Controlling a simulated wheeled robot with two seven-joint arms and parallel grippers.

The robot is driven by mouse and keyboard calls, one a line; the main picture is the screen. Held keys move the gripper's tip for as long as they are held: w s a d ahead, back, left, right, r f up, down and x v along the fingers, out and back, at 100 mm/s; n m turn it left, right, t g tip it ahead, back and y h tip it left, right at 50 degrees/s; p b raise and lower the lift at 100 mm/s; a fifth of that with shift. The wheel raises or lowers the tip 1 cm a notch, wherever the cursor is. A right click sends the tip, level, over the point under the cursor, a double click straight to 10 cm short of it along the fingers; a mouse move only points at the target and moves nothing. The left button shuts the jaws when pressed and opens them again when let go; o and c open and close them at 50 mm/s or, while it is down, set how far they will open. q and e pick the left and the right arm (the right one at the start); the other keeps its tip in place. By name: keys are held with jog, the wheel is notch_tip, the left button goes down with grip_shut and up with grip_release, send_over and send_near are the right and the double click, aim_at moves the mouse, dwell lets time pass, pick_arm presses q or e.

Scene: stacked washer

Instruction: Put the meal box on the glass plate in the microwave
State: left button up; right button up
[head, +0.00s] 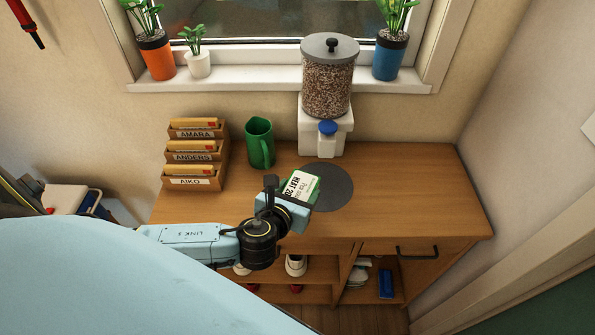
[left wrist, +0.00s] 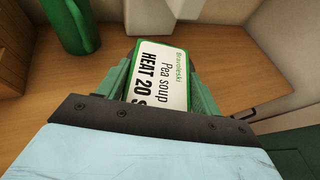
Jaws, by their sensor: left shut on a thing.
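The meal box (head: 301,186) is green with a white label reading "Pea soup" and "HEAT 20". It also shows in the left wrist view (left wrist: 163,75), held between the jaws. My left gripper (head: 292,200) is shut on the meal box, over the front part of the wooden cabinet top. In the left wrist view the gripper (left wrist: 160,95) covers the box's lower end. Whether the box touches the cabinet top I cannot tell. The microwave and its glass plate are not in view. My right gripper is not in view.
A green mug (head: 260,143), a grain dispenser (head: 327,80) and a letter sorter (head: 196,155) stand at the back. The cabinet top's right side is clear.

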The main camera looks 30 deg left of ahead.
pick_arm(q)
jog(key=s+d, duration=0.6)
jog(key=s, duration=0.3)
jog(key=w+r, duration=0.1)
jog(key=w, duration=0.1)
jog(key=w+a+r, duration=0.1)
jog(key=r, duration=0.1)
jog(key=w+r+b, duration=0.1)
jog(key=w, duration=0.1)
jog(key=shift+w+a+r, duration=0.3)
jog(key=shift+a, duration=0.05)
notch_tip(320, 180, up, 8)
jog(key=r+m+h+b, duration=0.1)
jog(key=m+h, duration=0.1)
send_over(306, 199)
jog(key=w+d, duration=0.2)
jog(key=shift+w+a+f, duration=0.15)
jog(key=shift+a+f, duration=0.05)
jog(key=shift+f, duration=0.05)
jog(key=shift+d, duration=0.1)
dwell(0.4)
